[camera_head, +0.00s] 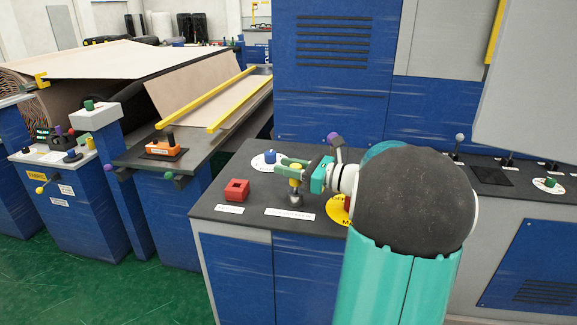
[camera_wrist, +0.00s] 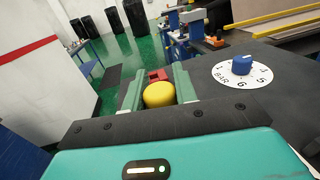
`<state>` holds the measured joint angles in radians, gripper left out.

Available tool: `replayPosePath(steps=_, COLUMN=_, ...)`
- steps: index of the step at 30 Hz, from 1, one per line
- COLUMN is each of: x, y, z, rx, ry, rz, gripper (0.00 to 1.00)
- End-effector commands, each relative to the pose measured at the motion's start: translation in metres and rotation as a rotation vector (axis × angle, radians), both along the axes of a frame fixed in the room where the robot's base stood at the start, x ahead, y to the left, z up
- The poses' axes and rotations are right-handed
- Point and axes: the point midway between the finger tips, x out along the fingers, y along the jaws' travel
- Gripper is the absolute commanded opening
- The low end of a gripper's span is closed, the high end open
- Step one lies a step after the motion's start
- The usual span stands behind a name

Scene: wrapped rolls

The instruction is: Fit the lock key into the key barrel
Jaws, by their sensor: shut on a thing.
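My gripper (camera_head: 294,168) is shut on an upright piece with a yellow rounded top (camera_head: 296,174), over the dark console top. In the wrist view the yellow top (camera_wrist: 159,94) sits between the two green fingers (camera_wrist: 158,82). This piece appears to be the lock key. A grey rounded metal part (camera_head: 295,199) shows directly below it; I cannot tell whether it is joined to it or only beneath it. A red block (camera_head: 236,190) with a dark square opening stands to the left, perhaps the key barrel. It also shows beyond the fingers in the wrist view (camera_wrist: 158,74).
A white dial with a blue knob (camera_head: 270,158) is behind the gripper; the wrist view shows it at right (camera_wrist: 241,66). A purple-tipped lever (camera_head: 334,139) and a yellow disc (camera_head: 339,211) are close by. White labels (camera_head: 289,214) lie along the front edge.

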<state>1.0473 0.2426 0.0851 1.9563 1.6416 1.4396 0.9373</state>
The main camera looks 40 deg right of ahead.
Motion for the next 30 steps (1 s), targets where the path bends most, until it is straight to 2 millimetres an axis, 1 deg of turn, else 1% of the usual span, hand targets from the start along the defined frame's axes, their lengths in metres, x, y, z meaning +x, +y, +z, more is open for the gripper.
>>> replayPosePath(steps=19, x=0.0, y=0.0001, z=-0.009, rx=0.001, ry=0.0, rz=0.0, gripper=0.05)
replayPosePath(steps=20, x=0.0, y=0.0001, z=-0.0088, rx=0.001, ry=0.0, rz=0.0, gripper=0.34)
replayPosePath(steps=21, x=0.0, y=0.0001, z=-0.0088, rx=0.001, ry=0.0, rz=0.0, gripper=0.42)
replayPosePath(steps=23, x=0.0, y=0.0001, z=-0.0087, rx=0.001, ry=0.0, rz=0.0, gripper=0.54)
replayPosePath(steps=30, x=0.0, y=0.0001, z=-0.0087, rx=0.001, ry=0.0, rz=0.0, gripper=0.54)
